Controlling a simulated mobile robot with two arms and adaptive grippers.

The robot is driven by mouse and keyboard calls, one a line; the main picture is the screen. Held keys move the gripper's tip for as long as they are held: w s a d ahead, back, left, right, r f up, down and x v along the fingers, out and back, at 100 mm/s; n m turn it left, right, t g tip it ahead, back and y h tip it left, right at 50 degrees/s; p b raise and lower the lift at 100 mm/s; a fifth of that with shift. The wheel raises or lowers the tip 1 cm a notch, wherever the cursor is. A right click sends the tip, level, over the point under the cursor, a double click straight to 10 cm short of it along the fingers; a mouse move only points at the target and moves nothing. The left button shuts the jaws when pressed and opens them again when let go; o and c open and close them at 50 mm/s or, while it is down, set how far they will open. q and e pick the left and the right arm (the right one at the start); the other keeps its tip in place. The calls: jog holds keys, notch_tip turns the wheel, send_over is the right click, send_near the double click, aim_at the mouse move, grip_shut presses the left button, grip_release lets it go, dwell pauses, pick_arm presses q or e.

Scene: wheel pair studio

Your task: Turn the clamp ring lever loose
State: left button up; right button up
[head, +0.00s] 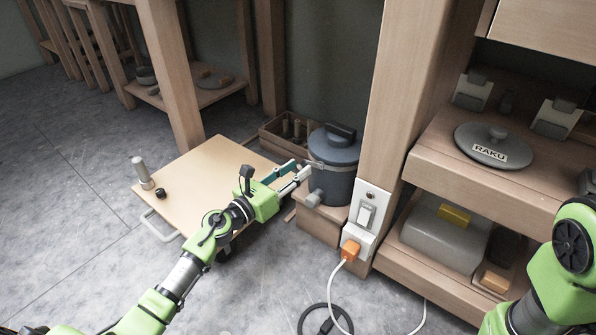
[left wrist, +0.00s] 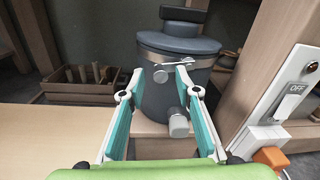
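A dark grey lidded pot (head: 333,165) stands on a low wooden block beside the post. A metal clamp ring runs around it below the lid. Its thin silver lever (left wrist: 174,64) lies across the pot's front in the left wrist view. My left gripper (head: 303,172) is in front of the pot. In the left wrist view its two teal-padded fingers (left wrist: 160,76) are apart, with the lever just beyond the tips; I cannot tell whether they touch it. My right arm (head: 558,270) shows at the lower right, but its gripper is out of view.
A wooden board cart (head: 195,175) lies left of the pot. A crate of tools (head: 285,133) stands behind. Right of the pot, the post carries a switch box (head: 367,212) with an orange plug (head: 350,250) and a trailing white cable. Shelves stand farther right.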

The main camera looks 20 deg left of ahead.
pick_arm(q)
jog(key=shift+w+d, duration=0.3)
jog(key=shift+w, duration=0.25)
grip_shut()
